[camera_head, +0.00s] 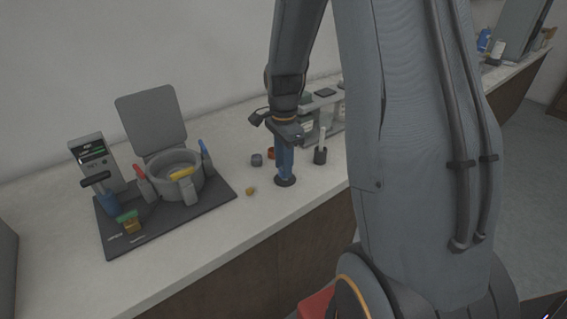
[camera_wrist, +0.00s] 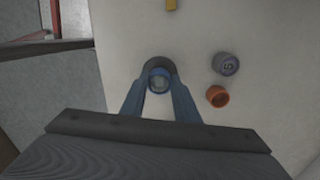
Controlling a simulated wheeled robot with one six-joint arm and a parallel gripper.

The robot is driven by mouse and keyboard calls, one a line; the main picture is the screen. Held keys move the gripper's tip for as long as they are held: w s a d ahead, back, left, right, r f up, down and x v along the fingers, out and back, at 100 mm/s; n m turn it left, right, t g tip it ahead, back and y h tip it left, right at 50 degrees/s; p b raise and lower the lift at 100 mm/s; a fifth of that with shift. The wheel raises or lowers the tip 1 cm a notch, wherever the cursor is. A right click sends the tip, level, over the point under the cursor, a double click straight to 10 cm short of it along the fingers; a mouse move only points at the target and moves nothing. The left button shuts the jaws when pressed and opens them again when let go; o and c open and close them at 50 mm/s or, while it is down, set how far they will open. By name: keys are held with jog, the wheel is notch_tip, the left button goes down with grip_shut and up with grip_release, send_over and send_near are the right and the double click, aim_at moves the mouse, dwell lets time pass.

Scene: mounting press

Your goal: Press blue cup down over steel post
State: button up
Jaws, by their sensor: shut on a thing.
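My gripper (camera_head: 284,172) points down over the counter, and its blue fingers also show in the wrist view (camera_wrist: 158,90). It is shut on the blue cup (camera_wrist: 158,84), a small round piece with a blue rim and greyish middle. In the head view the fingers hide most of the cup. A dark round base (camera_head: 286,182) sits on the counter right under the fingertips, and it shows just beyond the cup in the wrist view (camera_wrist: 159,64). No steel post is clearly visible there. I cannot tell whether the cup touches the base.
A grey-purple cup (camera_wrist: 226,63) and an orange cup (camera_wrist: 217,97) stand close to the right in the wrist view. A small yellow-brown piece (camera_head: 250,191) lies nearby. A dark holder with a white rod (camera_head: 321,152) stands right. The press on its dark mat (camera_head: 160,225) is left.

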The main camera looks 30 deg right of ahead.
jog(key=shift+f+b, duration=0.3)
jog(key=shift+f, duration=0.45)
dwell(0.3)
jog(key=o, duration=1.3)
jog(key=shift+c, duration=0.2)
jog(key=shift+o, duration=1.5)
jog(key=shift+r+p, duration=3.1)
jog(key=shift+r, duration=0.95)
